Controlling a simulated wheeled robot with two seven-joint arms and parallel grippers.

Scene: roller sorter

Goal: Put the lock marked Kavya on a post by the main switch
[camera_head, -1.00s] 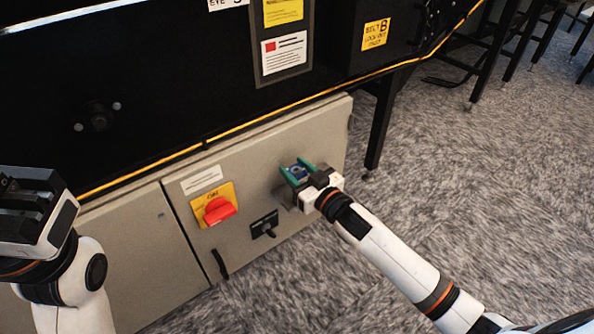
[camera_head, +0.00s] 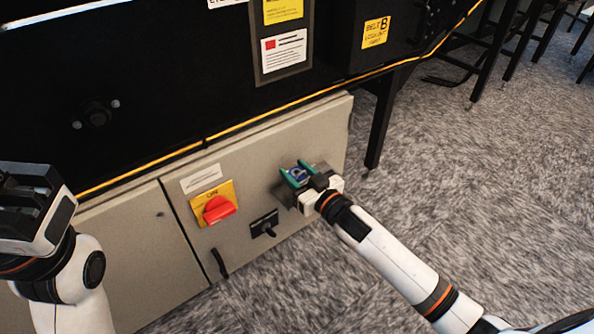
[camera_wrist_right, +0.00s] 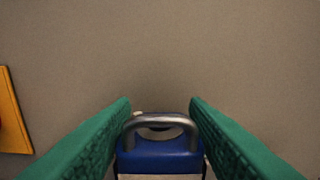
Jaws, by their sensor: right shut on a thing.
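My right gripper (camera_head: 296,174) is shut on a blue padlock (camera_head: 299,172) in front of the grey cabinet door. In the right wrist view the padlock (camera_wrist_right: 160,157) sits between the green fingers (camera_wrist_right: 160,125), its metal shackle towards the plain door surface. No name shows on the lock from here. The main switch (camera_head: 219,209), a red handle on a yellow plate, is left of the gripper. A dark grey plate (camera_head: 283,194) shows partly behind the gripper; any posts there are hidden. My left gripper (camera_head: 25,190) is at the left edge, and its finger opening is unclear.
A black handle (camera_head: 264,224) sits on the door below and right of the switch. A white label (camera_head: 201,178) is above the switch. The black machine frame with a yellow cable overhangs the cabinet (camera_head: 130,230). A black leg (camera_head: 382,125) stands to the right; carpet there is open.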

